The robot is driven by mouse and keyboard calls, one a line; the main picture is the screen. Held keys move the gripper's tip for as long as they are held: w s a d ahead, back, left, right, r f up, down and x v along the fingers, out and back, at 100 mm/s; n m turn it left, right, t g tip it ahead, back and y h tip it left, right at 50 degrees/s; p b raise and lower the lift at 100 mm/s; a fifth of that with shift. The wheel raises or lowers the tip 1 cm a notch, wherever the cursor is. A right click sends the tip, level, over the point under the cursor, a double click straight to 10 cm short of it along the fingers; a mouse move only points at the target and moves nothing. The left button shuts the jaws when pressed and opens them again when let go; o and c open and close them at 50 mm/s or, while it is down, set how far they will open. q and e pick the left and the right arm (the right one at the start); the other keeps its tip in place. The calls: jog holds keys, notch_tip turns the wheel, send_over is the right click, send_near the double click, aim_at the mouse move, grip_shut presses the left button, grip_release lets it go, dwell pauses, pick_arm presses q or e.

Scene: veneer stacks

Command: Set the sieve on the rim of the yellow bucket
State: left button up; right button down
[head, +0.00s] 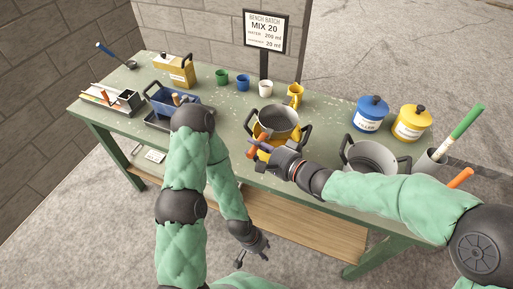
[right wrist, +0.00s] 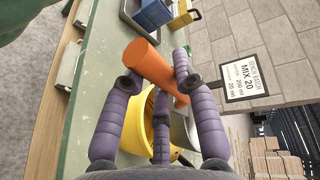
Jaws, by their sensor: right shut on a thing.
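The sieve (head: 280,119), a grey metal bowl with an orange handle (head: 258,145), is over the yellow bucket (head: 265,156), which has dark side handles. I cannot tell whether the sieve touches the rim. My right gripper (head: 262,149) is shut on the orange handle at the bucket's near side. In the right wrist view the handle (right wrist: 148,62) lies between the purple fingers, with the sieve's grey edge (right wrist: 184,128) and the yellow bucket (right wrist: 133,125) behind. My left gripper (head: 252,252) hangs low in front of the table, fingers apart and empty.
On the green table (head: 225,112) stand small cups (head: 243,82), a yellow jug (head: 295,94), a sign (head: 265,30), and a blue tub (head: 172,100) at left. Blue (head: 370,114) and yellow (head: 411,123) lidded pots and a grey pot (head: 370,157) stand right of the bucket.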

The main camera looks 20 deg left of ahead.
notch_tip(320, 180, down, 6)
jog(key=b, duration=0.4)
jog(key=shift+r+b, duration=0.25)
jog(key=shift+b, duration=0.1)
jog(key=shift+p, duration=0.6)
jog(key=shift+f, duration=0.65)
dwell(0.9)
jog(key=c, duration=0.9)
grip_release()
jog(key=shift+f, duration=0.1)
jog(key=shift+d, duration=0.15)
